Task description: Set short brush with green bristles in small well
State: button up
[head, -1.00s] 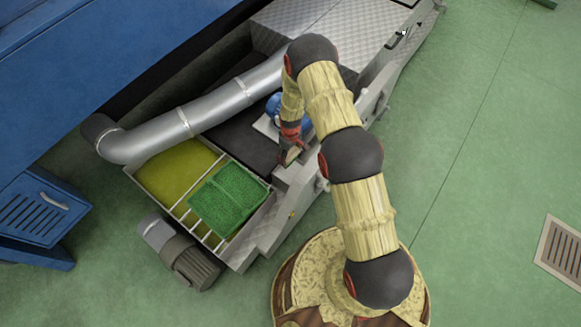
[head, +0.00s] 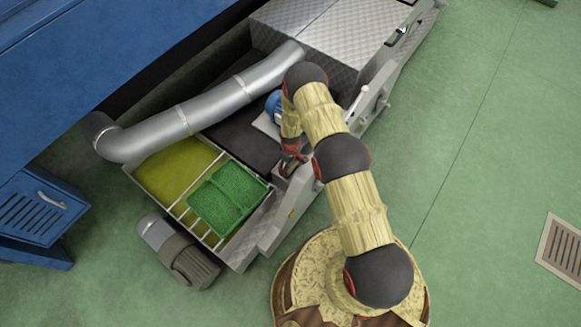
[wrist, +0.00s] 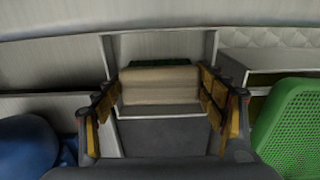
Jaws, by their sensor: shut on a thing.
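My gripper (wrist: 160,98) is shut on the short brush (wrist: 160,82), with a finger at each side of its pale wooden block. Its green bristles (wrist: 158,63) show as a thin strip along the block's far edge in the wrist view. Pale metal walls (wrist: 106,55) stand behind and beside the brush; they look like the small well. I cannot tell how deep the brush sits or whether it touches the bottom. In the head view, my gripper (head: 290,168) is over the machine's near edge, and the brush is mostly hidden there.
A green perforated basket (head: 228,195) stands right of my gripper in the wrist view (wrist: 290,125), beside a yellow-green bath (head: 175,172). A blue rounded part (head: 273,107) is close on the other side. A silver pipe (head: 210,105) crosses the machine behind.

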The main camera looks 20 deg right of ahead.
jog(key=shift+f, duration=0.1)
jog(key=o, duration=1.3)
